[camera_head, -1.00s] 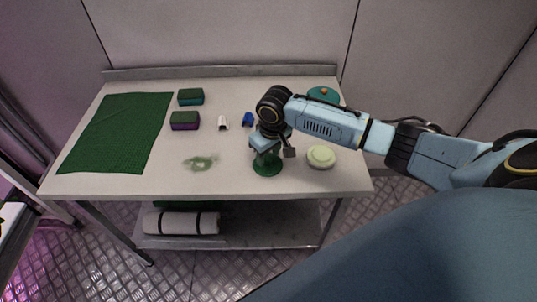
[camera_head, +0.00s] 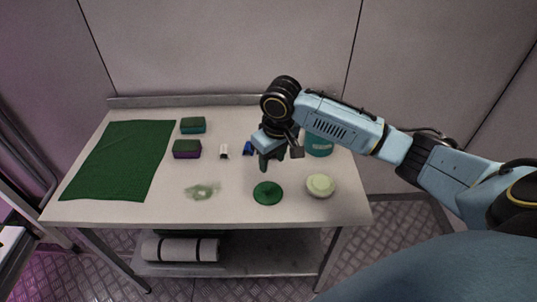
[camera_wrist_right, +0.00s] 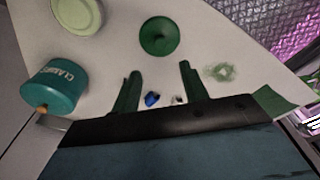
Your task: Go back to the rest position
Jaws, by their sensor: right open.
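My right gripper (camera_head: 270,162) is open and empty, held above the table just behind a green round object (camera_head: 267,193). In the right wrist view its two green fingers (camera_wrist_right: 158,88) are spread apart with nothing between them, and the green round object (camera_wrist_right: 159,37) lies on the table beyond them. My left gripper is not in view.
The table (camera_head: 225,212) holds a green mat (camera_head: 118,160), two sponges (camera_head: 187,149) (camera_head: 193,125), a white piece (camera_head: 224,151), a blue piece (camera_head: 247,148), a pale round item (camera_head: 320,185), a teal canister (camera_head: 319,145) and a green smear (camera_head: 202,190). A roll (camera_head: 180,249) lies below.

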